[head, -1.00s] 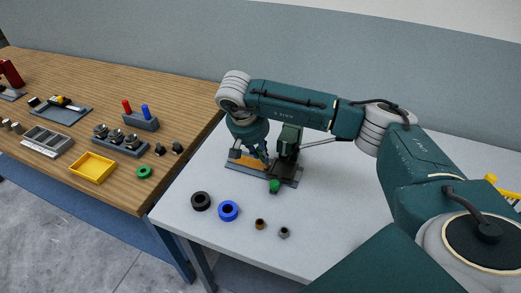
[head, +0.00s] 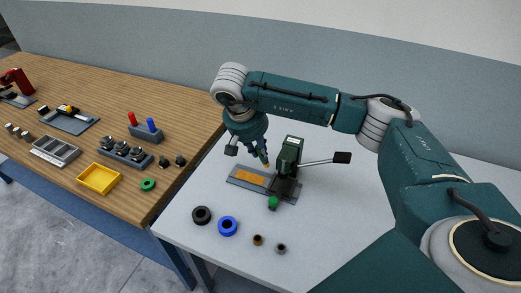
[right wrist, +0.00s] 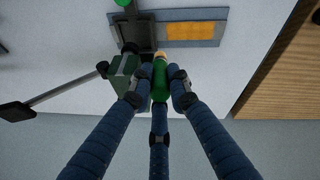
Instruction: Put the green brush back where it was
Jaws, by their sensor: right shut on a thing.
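My right gripper (right wrist: 160,88) is shut on the green brush (right wrist: 159,82), a small green cylinder with a tan tip. In the right wrist view the brush points up the picture, toward a grey plate (right wrist: 222,28) with an orange strip. In the head view the gripper (head: 263,158) hangs above the back of the plate (head: 236,177), left of a dark green press (head: 289,156). The brush is mostly hidden there; only its tan tip (head: 266,164) shows. It appears clear of the plate. My left gripper is not in view.
The press's lever ends in a black handle (head: 342,158). A green knob-like piece (head: 273,203) is at the plate's front. A wooden bench (head: 60,185) at left holds a yellow tray (head: 98,180).

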